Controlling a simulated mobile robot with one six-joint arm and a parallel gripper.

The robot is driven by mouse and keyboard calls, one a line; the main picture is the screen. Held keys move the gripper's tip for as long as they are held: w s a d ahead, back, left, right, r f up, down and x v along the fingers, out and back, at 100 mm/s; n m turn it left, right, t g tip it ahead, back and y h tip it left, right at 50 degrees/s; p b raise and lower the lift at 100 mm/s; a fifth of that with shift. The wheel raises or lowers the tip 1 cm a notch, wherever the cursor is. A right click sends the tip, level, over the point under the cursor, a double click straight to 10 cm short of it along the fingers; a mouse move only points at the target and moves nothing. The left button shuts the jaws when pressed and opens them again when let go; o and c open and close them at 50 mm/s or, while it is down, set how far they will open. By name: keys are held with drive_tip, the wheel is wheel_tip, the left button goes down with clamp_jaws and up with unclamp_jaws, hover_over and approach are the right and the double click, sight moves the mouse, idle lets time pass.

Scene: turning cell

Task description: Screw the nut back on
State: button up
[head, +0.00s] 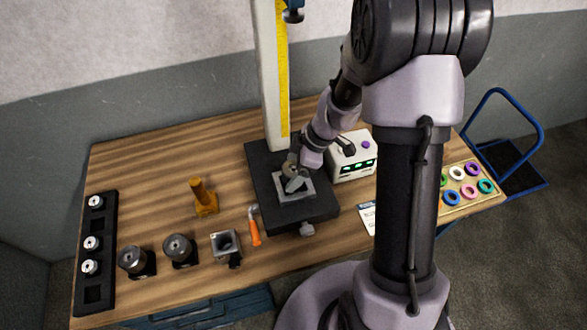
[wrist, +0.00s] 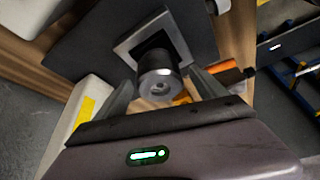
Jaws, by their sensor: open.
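My gripper (head: 294,176) is over the grey square plate (head: 283,196) on the black base of the tall column. In the wrist view, my gripper (wrist: 160,86) is open, with one finger on each side of a short dark cylinder (wrist: 156,63). The cylinder has a bright metal end with a round hole. It stands at the grey square frame (wrist: 131,48). Gaps seem to show between the cylinder and both fingers. I cannot tell for sure whether this piece is the nut, and no thread is visible. In the head view my gripper mostly hides it.
A white column (head: 270,80) with a yellow scale rises behind my gripper. A white box (head: 352,160) stands close on the right. An orange-handled tool (head: 254,232) lies left of the base. A yellow-brown stand (head: 204,198) and a black rack (head: 97,268) are further left.

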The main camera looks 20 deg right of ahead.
drive_tip(key=shift+c, duration=0.2)
drive_tip(key=c, duration=1.6)
drive_tip(key=shift+o, duration=0.2)
drive_tip(key=shift+f+m+b, duration=0.25)
drive_tip(key=shift+m+b, duration=0.45)
drive_tip(key=shift+b, duration=0.5)
drive_tip(key=m+t+h+b, duration=0.1)
drive_tip(key=m+t+b, duration=0.1)
drive_tip(key=m+b, duration=0.2)
drive_tip(key=shift+m, duration=0.6)
drive_tip(key=shift+r+m+h, duration=0.3)
drive_tip(key=shift+m+h, duration=0.2)
drive_tip(key=shift+m, duration=0.3)
drive_tip(key=shift+m+p, duration=0.4)
drive_tip(key=shift+m, duration=0.1)
